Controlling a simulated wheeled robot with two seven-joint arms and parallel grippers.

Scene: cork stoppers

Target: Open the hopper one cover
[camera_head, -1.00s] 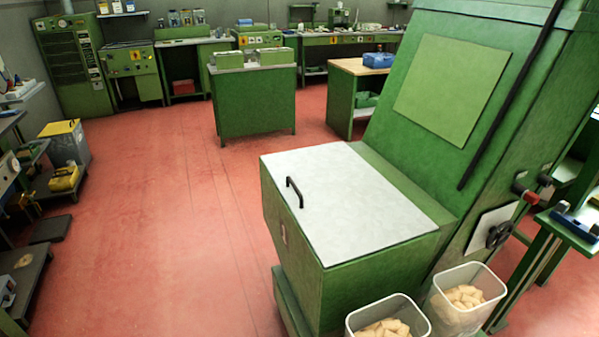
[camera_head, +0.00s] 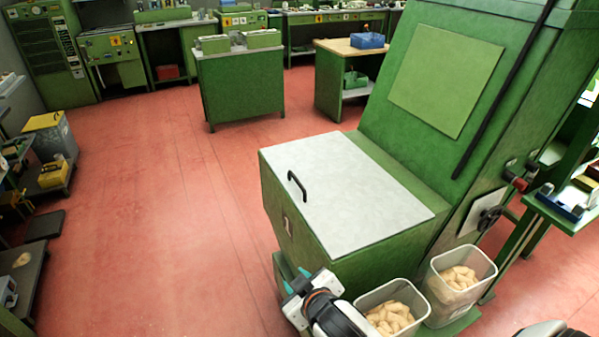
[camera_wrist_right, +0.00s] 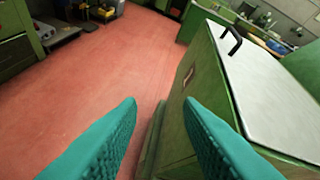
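The hopper cover (camera_head: 350,190) is a pale grey-white lid lying flat and closed on the green hopper body (camera_head: 305,238). A black bar handle (camera_head: 297,185) stands on its left edge. In the right wrist view the cover (camera_wrist_right: 268,90) and its handle (camera_wrist_right: 231,40) show at the upper right. My right gripper (camera_head: 296,280) is below and in front of the hopper, apart from the handle. Its teal fingers (camera_wrist_right: 160,105) are spread with nothing between them. My left gripper is not in view.
Two clear bins of corks, one nearer (camera_head: 364,301) and one farther right (camera_head: 484,265), stand beside the hopper. The tall green machine (camera_head: 405,130) rises behind the cover. Red floor (camera_head: 160,220) on the left is clear.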

